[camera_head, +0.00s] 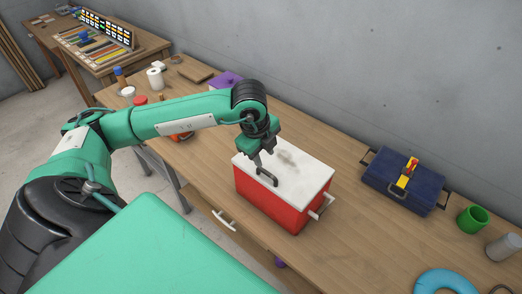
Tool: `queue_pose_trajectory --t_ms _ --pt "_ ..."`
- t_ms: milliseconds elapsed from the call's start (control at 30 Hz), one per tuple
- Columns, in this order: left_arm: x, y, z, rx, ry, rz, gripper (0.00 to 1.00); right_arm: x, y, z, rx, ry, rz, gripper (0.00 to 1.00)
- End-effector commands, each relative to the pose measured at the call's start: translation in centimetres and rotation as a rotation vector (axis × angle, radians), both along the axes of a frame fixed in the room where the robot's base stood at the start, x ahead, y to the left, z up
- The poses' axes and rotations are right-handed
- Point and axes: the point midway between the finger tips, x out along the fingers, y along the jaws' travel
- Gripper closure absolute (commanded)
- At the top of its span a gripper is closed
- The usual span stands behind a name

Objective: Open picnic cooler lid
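The picnic cooler (268,205) stands on the wooden workbench, with a red body and a white lid (308,178). The lid lies flat and closed on the body. A dark handle (268,179) sits on top of the lid, and a pale side handle (322,208) is on the right end. My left gripper (262,158) points down over the lid, right by the far end of the dark handle. Whether its fingers touch the handle, or how far apart they are, is not clear. My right gripper is out of view.
On the bench right of the cooler are a dark blue toolbox (403,187), a green cup (472,219), a grey cylinder (502,247) and a blue ring (446,283). A purple box (226,80) stands behind my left arm. Bare bench lies between cooler and toolbox.

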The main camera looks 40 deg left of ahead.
Motion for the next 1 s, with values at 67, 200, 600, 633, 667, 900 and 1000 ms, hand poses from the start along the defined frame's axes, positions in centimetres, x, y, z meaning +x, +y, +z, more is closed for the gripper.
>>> queue_pose_trajectory --t_ms 67,200,600,633,667,900,1000 --pt "0.1 0.8 0.1 0.027 0.000 0.025 0.66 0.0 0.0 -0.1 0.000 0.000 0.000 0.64" --pt "0.2 0.9 -0.4 0.035 0.001 0.031 0.66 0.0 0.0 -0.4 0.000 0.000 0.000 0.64" --pt "0.9 0.8 -4.4 0.030 0.003 0.028 0.66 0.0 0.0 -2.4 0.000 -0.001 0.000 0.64" --pt "1.0 0.8 -4.8 0.030 0.003 0.028 0.66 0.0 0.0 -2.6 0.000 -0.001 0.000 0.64" --pt "1.0 0.8 -5.1 0.031 0.003 0.027 0.66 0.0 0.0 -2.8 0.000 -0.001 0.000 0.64" --pt "1.5 0.7 -7.9 0.030 0.002 0.026 0.66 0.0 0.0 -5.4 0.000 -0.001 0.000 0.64" --pt "1.7 0.7 -8.5 0.029 0.001 0.027 0.66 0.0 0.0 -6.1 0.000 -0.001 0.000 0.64"
